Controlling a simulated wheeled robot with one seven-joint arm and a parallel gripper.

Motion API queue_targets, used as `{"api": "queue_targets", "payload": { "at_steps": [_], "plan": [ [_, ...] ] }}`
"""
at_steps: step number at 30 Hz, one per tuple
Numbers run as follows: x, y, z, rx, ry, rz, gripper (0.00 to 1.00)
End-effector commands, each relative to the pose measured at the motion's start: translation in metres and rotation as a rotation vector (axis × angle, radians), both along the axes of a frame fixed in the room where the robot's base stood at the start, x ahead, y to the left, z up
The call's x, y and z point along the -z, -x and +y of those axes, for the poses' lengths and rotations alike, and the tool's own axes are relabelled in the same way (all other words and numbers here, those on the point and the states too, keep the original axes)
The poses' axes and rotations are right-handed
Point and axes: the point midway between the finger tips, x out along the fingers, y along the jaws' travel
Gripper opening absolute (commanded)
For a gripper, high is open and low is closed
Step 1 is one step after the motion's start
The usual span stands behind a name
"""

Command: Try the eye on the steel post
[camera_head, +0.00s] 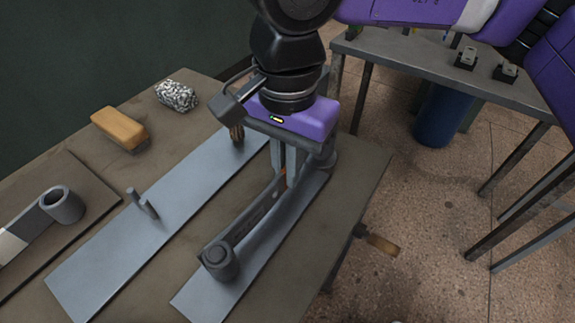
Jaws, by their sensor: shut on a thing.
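The leaf runs from lower left to upper right above a blue-grey plate (222,297). At its near end is a round eye (222,268). A round grey top fills the eye's opening; I cannot tell whether this is the steel post inside it. A rounded grey part shows at the far end beside my gripper, partly hidden. I cannot tell how high the leaf is above the plate.
A board at left holds another spring with an open eye (62,206). A tan block (119,127) and a speckled block (177,95) lie behind.

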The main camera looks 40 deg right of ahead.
Motion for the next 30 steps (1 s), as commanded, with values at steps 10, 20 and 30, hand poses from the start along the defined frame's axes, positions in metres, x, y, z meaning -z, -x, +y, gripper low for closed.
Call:
{"api": "queue_targets", "payload": {
  "at_steps": [10,20,30],
  "plan": [
    [0.006,-0.001,0.0,0.0,-0.001,-0.002,0.0],
    [0.01,-0.001,0.0,0.0,-0.001,-0.002,0.14],
    [0.011,0.0,0.0,0.0,0.0,0.001,0.32]
  ]
}}
